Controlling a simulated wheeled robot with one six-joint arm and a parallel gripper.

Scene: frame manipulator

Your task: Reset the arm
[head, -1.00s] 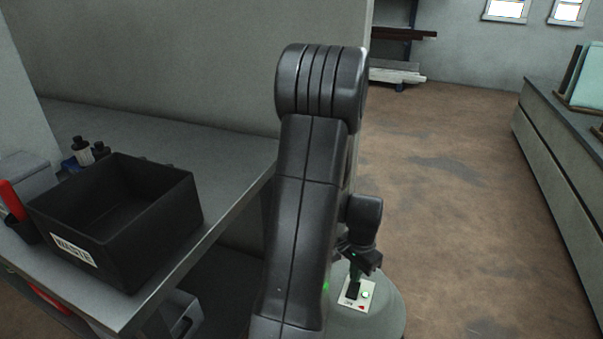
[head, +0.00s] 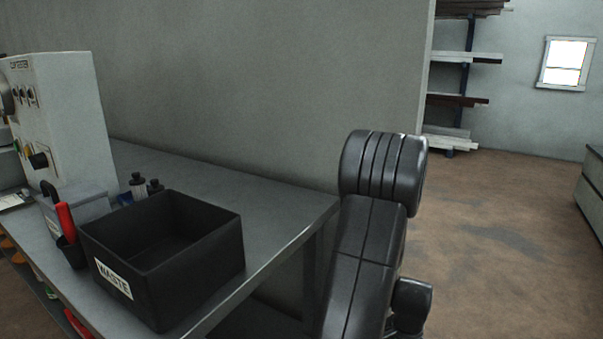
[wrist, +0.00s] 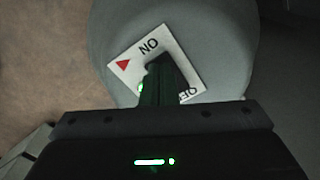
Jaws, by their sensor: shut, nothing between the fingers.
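My arm (head: 365,265) is folded upright at the lower right of the head view, its black upper joint (head: 385,172) beside the table's right end. My gripper lies outside the head view. In the wrist view my gripper (wrist: 160,70) is shut and empty. Its fingers hang over a white ON/OFF label (wrist: 182,50) with a red triangle, on a grey rounded surface. The fingers hide part of the label. I cannot tell how far above it they are.
A grey worktable (head: 275,214) stands at the left, with a black WASTE bin (head: 195,270), a red-handled tool (head: 66,222), small bottles (head: 139,187) and a grey tester box (head: 75,115). A wall (head: 270,80) stands behind. Open floor (head: 500,215) and a rack (head: 465,80) are at the right.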

